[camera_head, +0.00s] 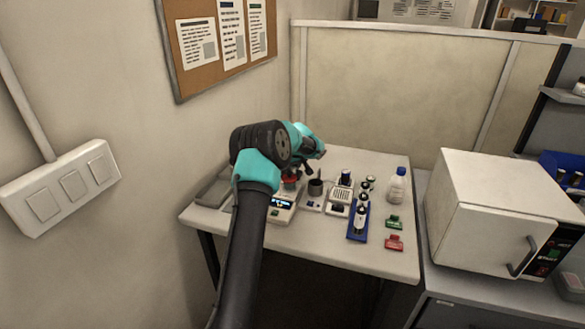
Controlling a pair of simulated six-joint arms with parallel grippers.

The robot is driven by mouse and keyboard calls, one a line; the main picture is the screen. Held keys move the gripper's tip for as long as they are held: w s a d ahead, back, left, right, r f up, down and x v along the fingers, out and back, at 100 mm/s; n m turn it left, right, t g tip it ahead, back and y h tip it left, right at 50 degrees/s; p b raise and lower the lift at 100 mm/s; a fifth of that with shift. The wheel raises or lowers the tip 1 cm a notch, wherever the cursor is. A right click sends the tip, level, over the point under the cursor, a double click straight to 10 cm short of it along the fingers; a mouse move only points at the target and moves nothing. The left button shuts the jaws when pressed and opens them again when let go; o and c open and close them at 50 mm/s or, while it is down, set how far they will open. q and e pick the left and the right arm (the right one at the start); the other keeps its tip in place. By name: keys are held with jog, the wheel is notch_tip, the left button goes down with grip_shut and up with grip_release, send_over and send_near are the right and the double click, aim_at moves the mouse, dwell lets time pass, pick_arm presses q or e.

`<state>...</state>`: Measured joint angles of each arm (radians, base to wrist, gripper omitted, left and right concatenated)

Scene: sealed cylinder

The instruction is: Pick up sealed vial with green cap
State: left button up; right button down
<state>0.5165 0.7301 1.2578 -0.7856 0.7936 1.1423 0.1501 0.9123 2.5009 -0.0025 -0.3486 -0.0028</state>
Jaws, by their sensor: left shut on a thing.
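My left gripper (308,162) is above the back left of the white table, with my arm reaching over the table's left part. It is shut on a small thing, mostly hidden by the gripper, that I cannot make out. I cannot pick out a sealed vial with a green cap; at this size the cap colours are unclear. A blue rack (352,236) on the table holds a dark bottle with a white label (361,217). Several small dark-topped vials (369,182) stand behind it. My right gripper is not in view.
A scale with a lit display (281,204), a dark cup (315,187) and a white device (340,195) stand below the gripper. A blue-capped bottle (397,187), a green item (394,222) and a red item (394,243) are at right.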

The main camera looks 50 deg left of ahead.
pick_arm(q)
notch_tip(320, 180, up, 10)
jog(key=shift+f, duration=0.1)
dwell(0.4)
